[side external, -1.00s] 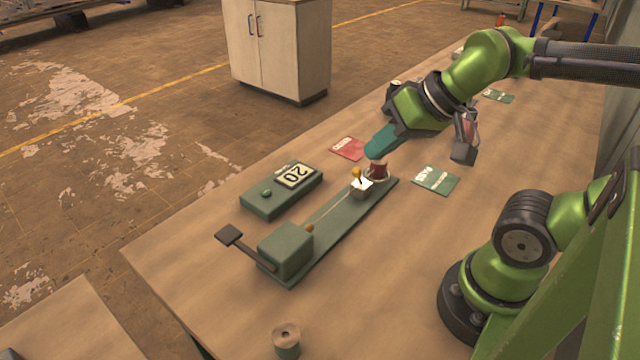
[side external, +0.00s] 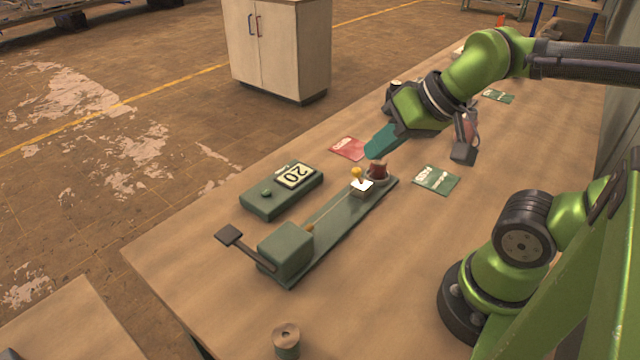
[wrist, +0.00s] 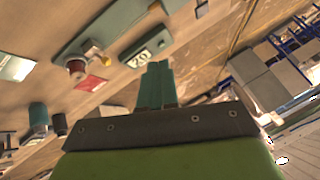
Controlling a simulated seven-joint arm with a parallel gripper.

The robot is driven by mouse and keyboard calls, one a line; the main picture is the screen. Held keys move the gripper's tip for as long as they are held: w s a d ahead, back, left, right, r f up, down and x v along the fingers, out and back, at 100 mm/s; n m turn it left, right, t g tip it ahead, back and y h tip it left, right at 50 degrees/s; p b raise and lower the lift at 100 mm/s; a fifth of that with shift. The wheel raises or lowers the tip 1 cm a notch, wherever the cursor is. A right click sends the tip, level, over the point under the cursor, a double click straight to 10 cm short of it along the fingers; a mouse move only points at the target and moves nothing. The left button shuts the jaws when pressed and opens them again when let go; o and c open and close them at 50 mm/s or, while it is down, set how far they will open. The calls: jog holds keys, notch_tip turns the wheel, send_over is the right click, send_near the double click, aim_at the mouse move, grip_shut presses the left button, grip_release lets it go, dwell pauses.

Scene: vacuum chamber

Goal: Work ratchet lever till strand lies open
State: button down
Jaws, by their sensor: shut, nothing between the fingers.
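A long green bench fixture (side external: 335,226) lies on the table, with a green box (side external: 286,250) at its near end. A lever with a flat black paddle (side external: 229,235) sticks out left from the box. A thin pale strand (side external: 334,208) runs from a small orange-brown piece by the box to a white-topped block (side external: 361,186). A yellow knob (side external: 357,173) stands at that block, with a brown spool-like part (side external: 379,170) behind it. My gripper (side external: 374,154), with teal fingers, is shut and empty above the far end, away from the paddle. The wrist view shows the fingers together (wrist: 157,84).
A green box with a display reading 20 (side external: 296,177) stands left of the fixture. A red card (side external: 348,148) and a green card (side external: 436,180) lie near its far end. A small roll (side external: 286,342) stands at the near table edge. A cabinet (side external: 277,50) stands beyond.

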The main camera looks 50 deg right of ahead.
dwell(0.4)
jog(key=w+a+f+m+y, duration=0.25)
jog(key=w+a, duration=0.25)
jog(key=a, duration=0.4)
jog(key=w+a+f+m+y, duration=0.2)
jog(key=w+a+m, duration=0.25)
jog(key=a, duration=0.45)
jog(key=w+d+f+m+t+h, duration=0.1)
jog(key=w+f+m+t+h, duration=0.1)
jog(key=w+m, duration=0.6)
jog(key=f+m+h, duration=0.1)
jog(key=m+h, duration=0.1)
jog(key=m, duration=0.3)
jog(key=shift+w+d+m+h, duration=0.25)
jog(key=shift+w+m+h, duration=0.05)
jog(key=shift+h, duration=0.05)
jog(key=shift+f, duration=0.15)
send_over(240, 244)
jog(key=shift+f, duration=4.35)
